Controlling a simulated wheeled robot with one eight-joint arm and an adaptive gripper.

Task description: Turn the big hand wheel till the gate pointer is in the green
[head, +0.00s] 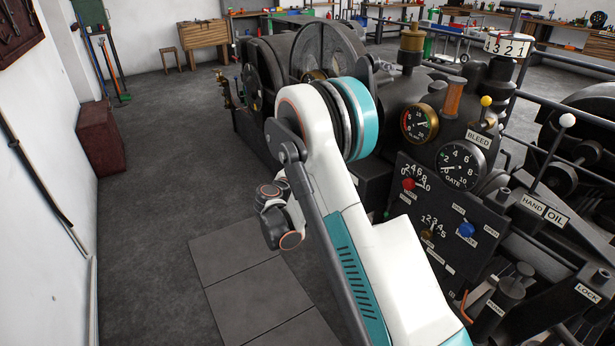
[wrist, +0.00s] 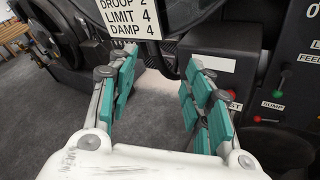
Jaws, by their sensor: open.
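My gripper (wrist: 160,65) shows in the wrist view with its two teal-padded fingers spread wide and nothing between them. In the head view my arm hides it. A dark curved rim (wrist: 188,34) crosses the top of the wrist view beyond the fingertips; it may be the big hand wheel, but only part shows. The GATE gauge (head: 461,165) is a black dial at the right of the head view. Its white needle seems to point left, toward the low numbers. I cannot make out a green band clearly.
A white card reading DROOP, LIMIT and DAMP (wrist: 130,18) hangs by the rim. A dark box with a red knob (wrist: 222,75) stands right of the fingers. The black panel (head: 405,215) carries knobs, and lever knobs stand at right. The grey floor (head: 165,150) at left is clear.

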